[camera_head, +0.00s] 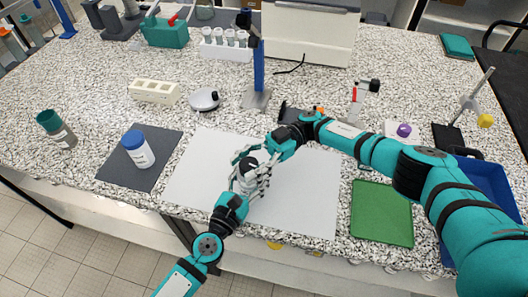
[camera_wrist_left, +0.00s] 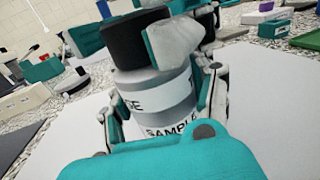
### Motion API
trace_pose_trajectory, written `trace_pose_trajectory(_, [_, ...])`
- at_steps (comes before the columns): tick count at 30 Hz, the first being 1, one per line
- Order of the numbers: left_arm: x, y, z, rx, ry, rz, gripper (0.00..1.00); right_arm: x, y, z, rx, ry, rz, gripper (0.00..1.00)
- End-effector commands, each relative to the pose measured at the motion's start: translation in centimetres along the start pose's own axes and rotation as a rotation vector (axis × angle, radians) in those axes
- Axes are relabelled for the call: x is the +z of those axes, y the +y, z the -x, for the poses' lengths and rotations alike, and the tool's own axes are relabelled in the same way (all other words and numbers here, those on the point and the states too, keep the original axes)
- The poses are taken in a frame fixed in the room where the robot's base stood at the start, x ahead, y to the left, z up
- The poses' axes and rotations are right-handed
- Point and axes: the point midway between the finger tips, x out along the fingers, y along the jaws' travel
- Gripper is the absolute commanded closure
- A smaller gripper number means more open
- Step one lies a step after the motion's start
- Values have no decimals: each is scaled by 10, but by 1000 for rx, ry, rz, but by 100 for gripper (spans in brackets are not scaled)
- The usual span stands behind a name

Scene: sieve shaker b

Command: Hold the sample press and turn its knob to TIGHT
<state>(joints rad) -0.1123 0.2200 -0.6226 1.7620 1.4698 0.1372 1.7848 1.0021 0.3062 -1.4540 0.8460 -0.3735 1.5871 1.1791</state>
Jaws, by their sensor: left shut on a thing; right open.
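The sample press (camera_wrist_left: 160,95) is a grey and white cylinder with a black knob (camera_wrist_left: 137,42) on top. It stands over the white sheet and is mostly hidden by grippers in the head view (camera_head: 250,178). My left gripper (camera_head: 247,184) is shut on its body, with a finger on each side in the left wrist view. My right gripper (camera_head: 252,158) is open at the top of the press, its fingers beside the knob. The label reads "SAMPLE"; parts of other words show above it, and the knob setting cannot be read.
The white sheet (camera_head: 200,178) lies under the press. A green mat (camera_head: 382,212) and blue tray (camera_head: 487,178) are at right. A blue stand (camera_head: 258,85) is behind.

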Motion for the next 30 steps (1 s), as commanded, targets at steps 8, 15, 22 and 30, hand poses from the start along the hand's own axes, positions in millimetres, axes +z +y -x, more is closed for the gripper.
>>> trace_pose_trajectory(8, [0,0,0,-1,0,0,100,0,2,56,5,-1,-1,51])
trace_pose_trajectory(15, [0,0,0,-1,0,0,100,5,-2,74,-4,8,-21,51])
trace_pose_trajectory(22, [0,0,0,-1,0,0,100,2,-1,85,0,3,-10,51])
trace_pose_trajectory(30, [0,0,0,-1,0,0,100,-1,0,90,2,-2,1,51])
